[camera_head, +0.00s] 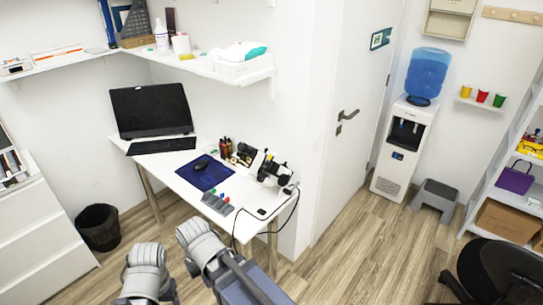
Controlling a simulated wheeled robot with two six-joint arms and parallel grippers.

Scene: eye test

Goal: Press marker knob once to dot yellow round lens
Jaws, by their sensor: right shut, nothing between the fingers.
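A black and white instrument (272,168) stands at the right end of the white desk (165,172). Its marker knob is too small to pick out. I cannot make out a yellow round lens. My right gripper (197,235) is at the bottom, in front of the desk and apart from the instrument. It is shut and empty, and its fingertips are hard to make out. Part of my left arm shows at the bottom left, but I see no left gripper.
A black cable hangs off the front right. A black bin (98,228) stands left.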

